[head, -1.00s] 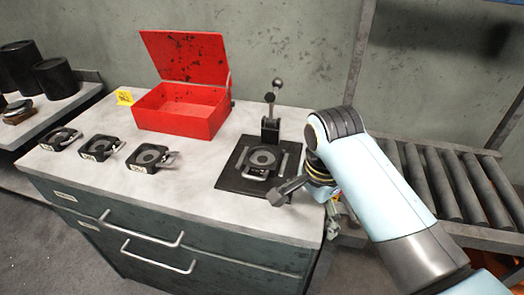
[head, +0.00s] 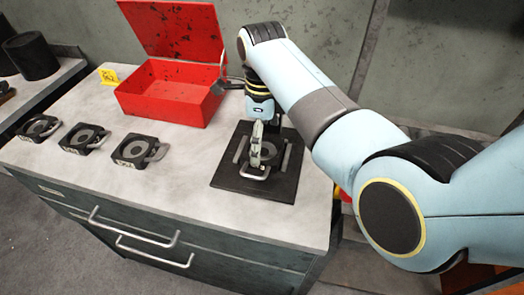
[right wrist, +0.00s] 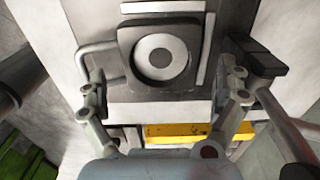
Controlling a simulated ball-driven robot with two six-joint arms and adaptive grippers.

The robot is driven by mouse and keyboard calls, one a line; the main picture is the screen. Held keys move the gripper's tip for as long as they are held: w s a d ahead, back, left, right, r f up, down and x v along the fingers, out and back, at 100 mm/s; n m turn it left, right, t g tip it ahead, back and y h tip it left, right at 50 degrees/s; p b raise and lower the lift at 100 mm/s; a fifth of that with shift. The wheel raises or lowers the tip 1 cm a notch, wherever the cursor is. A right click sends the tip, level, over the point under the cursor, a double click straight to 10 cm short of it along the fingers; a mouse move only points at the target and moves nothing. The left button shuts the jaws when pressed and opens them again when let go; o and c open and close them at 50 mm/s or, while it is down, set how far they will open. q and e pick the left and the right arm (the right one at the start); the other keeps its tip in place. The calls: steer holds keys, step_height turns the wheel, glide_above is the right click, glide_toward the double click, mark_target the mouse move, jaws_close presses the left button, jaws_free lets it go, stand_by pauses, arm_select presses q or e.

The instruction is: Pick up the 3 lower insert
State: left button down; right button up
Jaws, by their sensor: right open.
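A dark square insert with a pale ring and a metal handle sits in a black fixture plate (head: 226,180) on the bench. Its ring and dark body show clearly in the right wrist view (right wrist: 160,55). Three similar inserts stand in a row at the left: a near one (head: 135,150), a middle one (head: 84,139) and a far one (head: 39,128). Their labels are too small to read. My right gripper (head: 257,158) points down over the fixture's insert. Its fingers are open, one on each side of the insert in the wrist view. My left gripper is out of view.
An open red box (head: 165,98) stands behind the fixture to the left, with a yellow marker (head: 108,75) beside it. The bench top (head: 185,185) is clear between the row and the fixture. Black cylinders (head: 32,56) stand on another surface at far left.

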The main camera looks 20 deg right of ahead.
step_height(320, 180, down, 3)
steer(key=shift+r, duration=0.1)
steer(key=c, duration=1.5)
steer(key=shift+w+r, duration=0.1)
steer(key=shift+c, duration=0.3)
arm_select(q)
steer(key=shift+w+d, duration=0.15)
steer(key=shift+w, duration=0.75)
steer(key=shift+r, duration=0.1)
